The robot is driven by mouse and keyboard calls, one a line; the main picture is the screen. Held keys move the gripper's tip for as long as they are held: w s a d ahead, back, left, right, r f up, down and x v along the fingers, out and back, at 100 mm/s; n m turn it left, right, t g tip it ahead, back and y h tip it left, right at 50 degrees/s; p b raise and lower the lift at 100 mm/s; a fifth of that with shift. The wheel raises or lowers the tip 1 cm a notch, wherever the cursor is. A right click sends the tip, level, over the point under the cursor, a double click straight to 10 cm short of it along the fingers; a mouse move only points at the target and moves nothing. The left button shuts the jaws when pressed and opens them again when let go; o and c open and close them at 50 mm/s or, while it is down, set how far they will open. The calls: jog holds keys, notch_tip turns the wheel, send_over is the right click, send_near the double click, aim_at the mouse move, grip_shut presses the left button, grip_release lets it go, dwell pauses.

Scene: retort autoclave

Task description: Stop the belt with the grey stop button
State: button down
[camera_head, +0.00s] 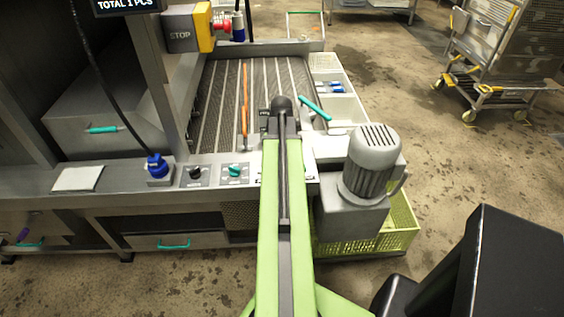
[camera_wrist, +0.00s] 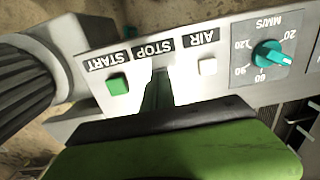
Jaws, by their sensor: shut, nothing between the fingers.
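In the wrist view, which shows the panel upside down, the control panel (camera_wrist: 130,75) carries the labels START, STOP and AIR. My gripper (camera_wrist: 160,78) is shut and empty, its narrow tip just below the STOP label (camera_wrist: 153,49). The grey stop button is hidden behind my gripper, so I cannot tell whether the tip touches it. The green start button (camera_wrist: 117,86) shows to the left and a white air button (camera_wrist: 208,66) to the right. In the head view, the belt (camera_head: 225,95) lies beyond my arm, which hides the gripper and these buttons.
A teal speed knob (camera_wrist: 272,54) is right of the buttons. A grey motor (camera_head: 371,160) stands right of my arm, above a green crate (camera_head: 402,215). A separate STOP box (camera_head: 181,34) with a red button (camera_head: 222,22) stands at the back.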

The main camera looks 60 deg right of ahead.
jog(key=shift+f+b, duration=0.55)
jog(key=shift+f, duration=0.2)
jog(key=shift+s+a+f+b, duration=0.15)
jog(key=shift+a+b, duration=0.1)
jog(key=shift+b, duration=0.05)
jog(key=shift+d, duration=0.1)
notch_tip(320, 180, up, 14)
jog(key=p, duration=1.4)
jog(key=shift+p, duration=0.3)
